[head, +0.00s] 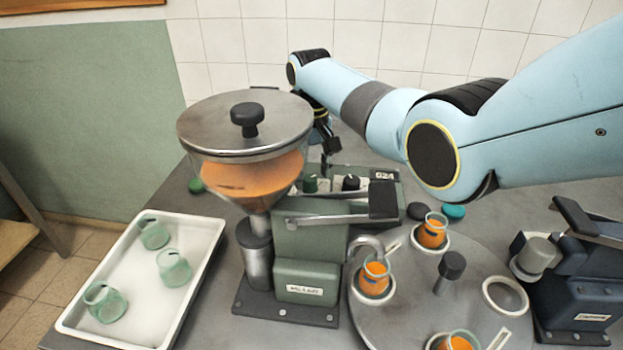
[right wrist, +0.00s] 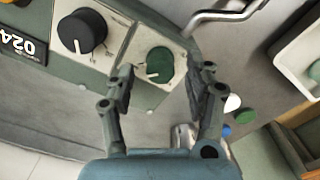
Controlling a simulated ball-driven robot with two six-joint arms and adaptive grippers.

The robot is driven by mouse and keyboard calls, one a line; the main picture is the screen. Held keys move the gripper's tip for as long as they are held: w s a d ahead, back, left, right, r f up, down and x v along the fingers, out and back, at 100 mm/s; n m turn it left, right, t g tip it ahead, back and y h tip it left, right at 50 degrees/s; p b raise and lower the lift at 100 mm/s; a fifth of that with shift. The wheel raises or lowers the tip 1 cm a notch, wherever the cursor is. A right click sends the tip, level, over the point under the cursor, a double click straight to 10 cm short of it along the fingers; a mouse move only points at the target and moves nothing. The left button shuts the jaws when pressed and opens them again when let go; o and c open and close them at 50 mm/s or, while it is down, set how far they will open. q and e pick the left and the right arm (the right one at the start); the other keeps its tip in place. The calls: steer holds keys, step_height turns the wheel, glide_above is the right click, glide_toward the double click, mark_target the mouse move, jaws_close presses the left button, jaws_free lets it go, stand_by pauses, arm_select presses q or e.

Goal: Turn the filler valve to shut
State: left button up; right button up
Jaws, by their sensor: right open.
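The filler (head: 300,235) has a glass hopper (head: 250,180) of orange contents under a metal lid. Behind it is a control box (head: 385,190) with a green knob (head: 310,184), a black knob (head: 350,183) and a counter reading 024. The right wrist view also shows the green knob (right wrist: 160,65), its white pointer towards lower left, and the black knob (right wrist: 82,30). I cannot read which control is the valve. My right gripper (head: 328,145) is above the box, partly hidden by the hopper. In the right wrist view it (right wrist: 165,78) is open, fingers either side of the green knob, contact unclear.
A white tray (head: 205,255) with several empty green-tinted jars stands at left. A round turntable (head: 410,315) carries orange-filled jars at the front right. A dark machine (head: 575,275) stands at far right. Loose caps (head: 453,211) lie behind the turntable.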

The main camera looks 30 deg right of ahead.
steer(key=shift+f, duration=1.2)
jaws_close()
